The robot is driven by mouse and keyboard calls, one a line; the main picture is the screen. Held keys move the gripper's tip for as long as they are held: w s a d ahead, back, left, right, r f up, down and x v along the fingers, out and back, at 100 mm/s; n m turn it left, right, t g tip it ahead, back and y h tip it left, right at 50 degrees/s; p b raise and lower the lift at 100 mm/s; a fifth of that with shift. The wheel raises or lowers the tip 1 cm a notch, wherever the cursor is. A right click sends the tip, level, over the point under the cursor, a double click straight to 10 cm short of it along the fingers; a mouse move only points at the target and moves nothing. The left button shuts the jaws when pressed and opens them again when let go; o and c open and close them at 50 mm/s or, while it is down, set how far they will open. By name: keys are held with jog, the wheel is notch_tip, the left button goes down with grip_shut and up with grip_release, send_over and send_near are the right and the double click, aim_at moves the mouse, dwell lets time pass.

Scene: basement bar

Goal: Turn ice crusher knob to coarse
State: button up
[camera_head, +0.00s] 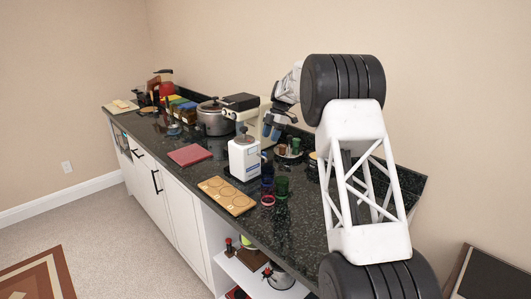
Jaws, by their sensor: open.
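A white box-shaped appliance (244,160) with a small grey and dark part on top stands near the front edge of the dark counter; it looks like the ice crusher. A small blue spot shows on its right side, but I cannot make out a knob or its setting. My gripper (272,132) hangs down just behind and to the right of this appliance, at about the height of its top. It is open, its bluish fingers look empty, and they appear apart from the appliance. The exact gap is too small to tell.
Behind stand a cream machine with a dark top (240,102) and a grey pot (213,121). Blue, red and green glasses (282,187) stand right of the appliance. A wooden board with round recesses (227,195) lies in front, and a red mat (190,155) lies left.

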aim_at(264, 155)
jog(key=shift+f, duration=0.2)
jog(key=shift+x, duration=3.75)
jog(key=shift+c, duration=0.4)
grip_shut()
jog(key=shift+m, duration=0.5)
jog(key=m+t, duration=0.1)
jog(key=m, duration=0.2)
jog(key=shift+s+r+y, duration=0.1)
jog(key=shift+s+y, duration=0.05)
jog(key=shift+y, duration=0.25)
jog(key=shift+s+m+t, duration=0.1)
jog(key=shift+m+t, duration=1)
jog(key=shift+m, duration=1.2)
